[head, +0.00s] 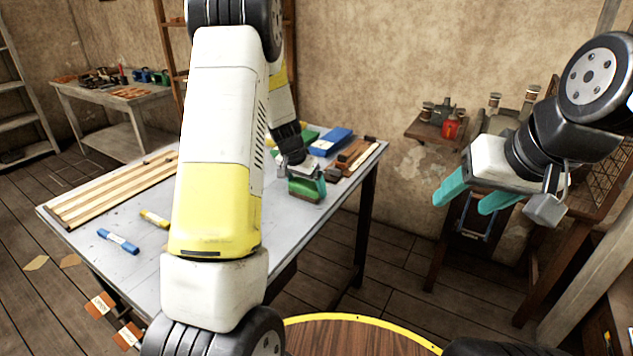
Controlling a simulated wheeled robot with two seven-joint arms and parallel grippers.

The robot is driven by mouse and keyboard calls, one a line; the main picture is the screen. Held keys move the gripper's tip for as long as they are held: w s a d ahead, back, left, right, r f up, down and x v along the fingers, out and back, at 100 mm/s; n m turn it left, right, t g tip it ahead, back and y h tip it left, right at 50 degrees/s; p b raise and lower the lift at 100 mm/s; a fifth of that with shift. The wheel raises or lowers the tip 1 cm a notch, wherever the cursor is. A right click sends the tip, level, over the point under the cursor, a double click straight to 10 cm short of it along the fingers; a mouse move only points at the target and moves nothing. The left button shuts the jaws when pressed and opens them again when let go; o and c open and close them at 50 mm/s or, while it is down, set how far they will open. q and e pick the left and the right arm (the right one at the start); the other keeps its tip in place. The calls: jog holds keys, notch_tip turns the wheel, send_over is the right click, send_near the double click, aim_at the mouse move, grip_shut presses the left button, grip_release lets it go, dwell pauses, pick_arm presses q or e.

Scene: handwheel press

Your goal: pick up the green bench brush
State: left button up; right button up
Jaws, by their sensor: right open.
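A green block-shaped thing with a brown underside, which looks like the green bench brush (307,190), is near the right front edge of the grey table (150,256). My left gripper (304,175) is right over it, pointing down, with its fingers close around or against its top. The fingers are small and partly merge with the green, so I cannot tell whether they are shut on it or whether it rests on the table. My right gripper (476,198) is open and empty, in the air right of the table, with two teal fingers apart.
A blue block (331,142), another green item (305,138) and several brown pieces (354,154) lie behind the brush. Wooden slats (115,187), a yellow marker (154,218) and a blue marker (118,241) lie left. A wall shelf (432,131) holds a red item (451,127).

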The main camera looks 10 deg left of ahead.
aim_at(308, 181)
pick_arm(q)
jog(key=c, duration=0.8)
jog(key=shift+c, duration=0.2)
jog(key=shift+r, duration=0.15)
jog(key=shift+r, duration=0.6)
notch_tip(308, 181, up, 2)
jog(key=shift+r, duration=0.1)
jog(key=s+a, duration=0.1)
jog(key=s, duration=0.4)
jog(key=s+a+r, duration=0.1)
jog(key=s+a, duration=0.1)
jog(key=s, duration=0.3)
jog(key=s+a, duration=0.1)
jog(key=s, duration=0.4)
jog(key=shift+s+a+r, duration=0.15)
jog(key=shift+s, duration=0.1)
